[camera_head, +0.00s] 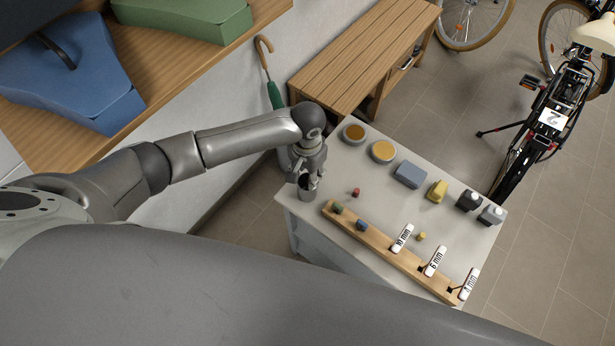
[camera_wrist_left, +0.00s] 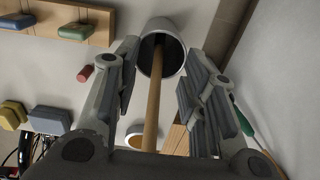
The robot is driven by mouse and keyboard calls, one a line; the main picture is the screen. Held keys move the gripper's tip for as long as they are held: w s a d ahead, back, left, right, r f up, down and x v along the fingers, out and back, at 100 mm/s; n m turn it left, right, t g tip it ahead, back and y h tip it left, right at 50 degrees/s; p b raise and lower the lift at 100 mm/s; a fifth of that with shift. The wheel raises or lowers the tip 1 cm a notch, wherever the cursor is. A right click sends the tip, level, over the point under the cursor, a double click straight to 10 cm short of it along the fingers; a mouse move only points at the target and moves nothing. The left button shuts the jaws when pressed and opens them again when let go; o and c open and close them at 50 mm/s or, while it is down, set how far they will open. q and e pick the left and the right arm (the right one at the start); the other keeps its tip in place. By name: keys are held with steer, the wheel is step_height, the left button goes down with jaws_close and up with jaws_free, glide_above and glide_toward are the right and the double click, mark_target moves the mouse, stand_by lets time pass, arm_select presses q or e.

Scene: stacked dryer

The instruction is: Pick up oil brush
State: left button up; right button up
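The oil brush shows in the left wrist view as a long wooden handle (camera_wrist_left: 153,105) standing in a grey cup (camera_wrist_left: 178,58). Its bristle end is hidden in the cup. In the head view the cup (camera_head: 307,192) stands at the left corner of the white cabinet top, and the brush is hidden behind my gripper. My left gripper (camera_head: 308,174) is directly above the cup. In the wrist view its two fingers (camera_wrist_left: 162,62) are spread on either side of the handle, with visible gaps. My right gripper is not in view.
On the white cabinet top (camera_head: 400,182), a wooden strip (camera_head: 385,250) carries small blocks and labelled tools. An umbrella (camera_head: 268,75) and wooden bench (camera_head: 360,55) are behind; a wooden shelf (camera_head: 160,60) is upper left.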

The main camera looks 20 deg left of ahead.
arm_select(q)
steer(key=shift+f, duration=0.25)
stand_by(0.3)
jaws_close()
